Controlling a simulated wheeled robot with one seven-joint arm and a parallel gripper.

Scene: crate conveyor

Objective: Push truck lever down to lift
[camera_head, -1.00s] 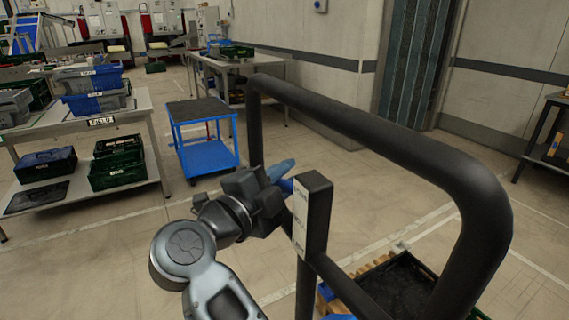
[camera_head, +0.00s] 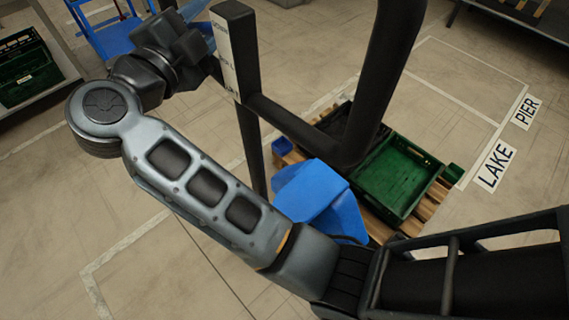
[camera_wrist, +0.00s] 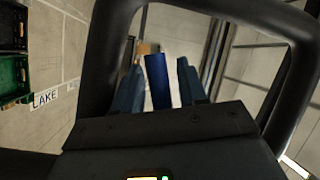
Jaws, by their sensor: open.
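The pallet truck shows its black handle frame (camera_head: 385,60) and, beside it, a dark upright post (camera_head: 236,50) with a white label. My gripper (camera_head: 206,36) is at the left of this post, and its tips are partly hidden there. In the wrist view my gripper (camera_wrist: 159,66) has its two dark blue fingers spread. A brighter blue bar (camera_wrist: 158,85), which looks like the truck lever, stands between them with gaps at both sides. Contact with it cannot be made out. The truck's blue body (camera_head: 318,192) is low behind the post.
A wooden pallet (camera_head: 432,203) carries a green crate (camera_head: 398,178) and a dark crate (camera_head: 345,122). Floor signs LAKE (camera_head: 495,163) and PIER (camera_head: 526,112) lie at the right. A blue cart (camera_head: 100,30) is at the upper left. The floor at the left is clear.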

